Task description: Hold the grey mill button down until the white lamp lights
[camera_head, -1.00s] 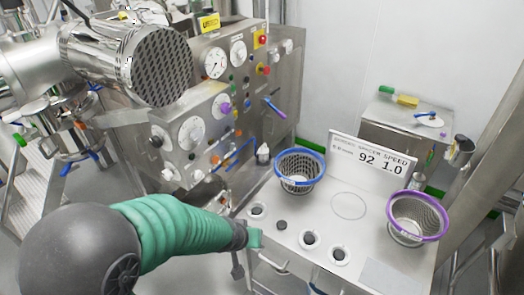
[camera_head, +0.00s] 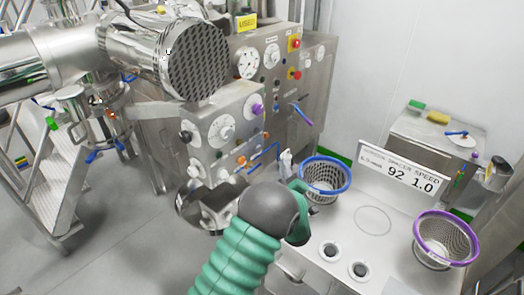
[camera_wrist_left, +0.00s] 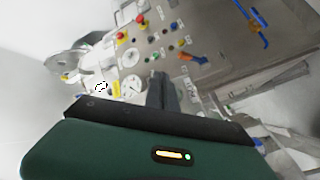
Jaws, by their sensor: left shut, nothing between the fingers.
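The mill's steel control panel (camera_head: 225,135) stands left of centre in the head view, with dials, knobs, buttons and lamps. Two small pale round parts sit low on its front, one at the left (camera_head: 194,172) and one beside it (camera_head: 222,172). I cannot tell which is the grey button or which is the white lamp. My left gripper (camera_head: 300,212) is in front of the bench, partly behind my grey wrist joint. In the left wrist view its dark fingers (camera_wrist_left: 162,88) are shut and empty, pointing towards a panel with red, black and orange controls, apparently not touching it.
A blue-rimmed basket (camera_head: 325,175) stands close right of my left arm. A purple-rimmed basket (camera_head: 445,240) and a sign reading 92 1.0 (camera_head: 401,174) are farther right. A steel bowl (camera_head: 190,210) is below the panel. A blue handle (camera_head: 264,151) and small bottle (camera_head: 286,163) are near the arm.

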